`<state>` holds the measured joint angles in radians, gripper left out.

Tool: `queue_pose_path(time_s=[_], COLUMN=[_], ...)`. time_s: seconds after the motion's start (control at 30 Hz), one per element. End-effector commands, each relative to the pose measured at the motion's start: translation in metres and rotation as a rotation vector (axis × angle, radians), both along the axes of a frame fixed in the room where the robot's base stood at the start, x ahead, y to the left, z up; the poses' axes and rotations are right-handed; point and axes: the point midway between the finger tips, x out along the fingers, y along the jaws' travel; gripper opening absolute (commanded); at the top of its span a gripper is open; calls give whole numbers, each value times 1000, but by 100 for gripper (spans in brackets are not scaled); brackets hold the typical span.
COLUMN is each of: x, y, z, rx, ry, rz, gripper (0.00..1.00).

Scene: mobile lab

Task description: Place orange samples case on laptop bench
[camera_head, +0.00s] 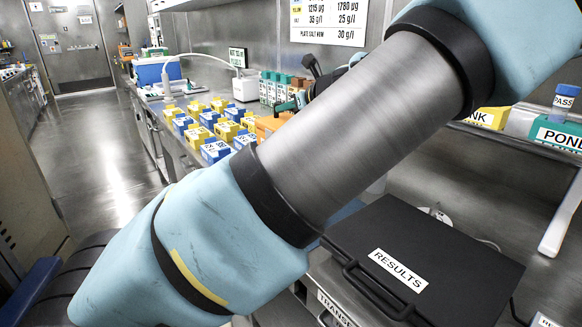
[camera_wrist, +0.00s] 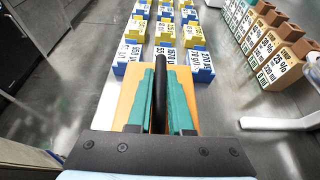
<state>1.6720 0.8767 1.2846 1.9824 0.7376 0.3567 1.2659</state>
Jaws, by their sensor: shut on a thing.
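The orange samples case (camera_wrist: 126,92) shows in the wrist view below my gripper, in front of the rows of sample boxes. My gripper (camera_wrist: 161,78) has teal fingers, shut on the case's black upright handle. In the head view, an orange part of the case (camera_head: 268,124) shows beside the boxes, and my arm covers most of the rest. I cannot tell whether the case rests on the metal bench or hangs just above it. No laptop can be made out, so I cannot tell which surface is the laptop bench.
Blue and yellow labelled boxes (camera_head: 208,117) stand in rows close to the case. A black RESULTS case (camera_head: 440,262) lies at front right. The floor aisle (camera_head: 100,150) at left is clear.

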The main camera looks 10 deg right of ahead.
Motion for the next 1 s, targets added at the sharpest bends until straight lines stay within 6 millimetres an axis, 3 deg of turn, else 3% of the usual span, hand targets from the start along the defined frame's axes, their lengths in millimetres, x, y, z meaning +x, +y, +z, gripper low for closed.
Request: queue_pose_path(time_s=[0.2, 0.7, 0.97, 1.0], x=[0, 0, 0, 0], y=[1, 1, 0, 0], z=[-36, -89, -94, -95], rx=[7, 3, 0, 0], ry=[0, -1, 0, 1], rz=[2, 1, 1, 0], gripper=[0, 0, 0, 21])
